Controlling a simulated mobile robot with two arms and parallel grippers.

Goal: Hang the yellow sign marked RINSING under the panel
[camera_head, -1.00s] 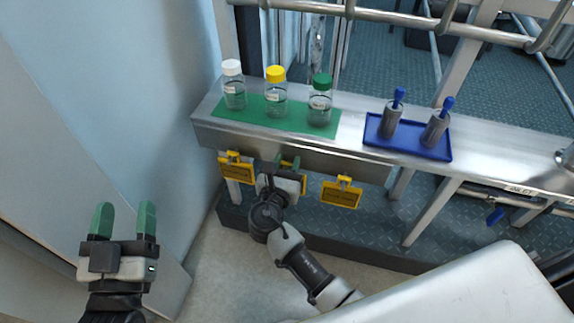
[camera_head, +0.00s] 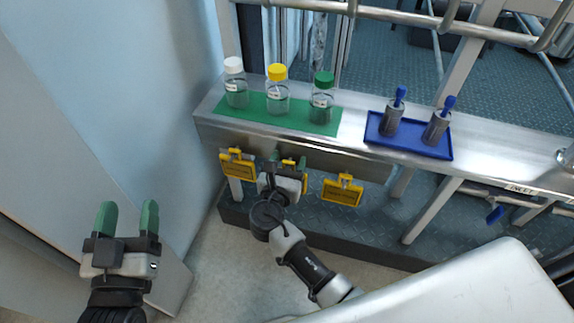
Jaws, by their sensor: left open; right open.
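Three yellow signs hang in a row below the front edge of the metal panel (camera_head: 330,155): a left sign (camera_head: 238,165), a middle sign (camera_head: 304,180) mostly hidden behind my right gripper, and a right sign (camera_head: 342,190). Their lettering is too small to read, so I cannot tell which is marked RINSING. My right gripper (camera_head: 286,164) is open at the middle sign, its green fingertips by the yellow clip; I cannot tell if they touch it. My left gripper (camera_head: 128,219) is open and empty at the lower left, away from the signs.
On the ledge, a green mat (camera_head: 262,112) holds bottles with white (camera_head: 235,88), yellow (camera_head: 277,90) and green (camera_head: 321,97) caps. A blue tray (camera_head: 378,132) holds two grey-blue tools (camera_head: 437,125). A wall (camera_head: 120,100) stands at left. Pipe rails run behind.

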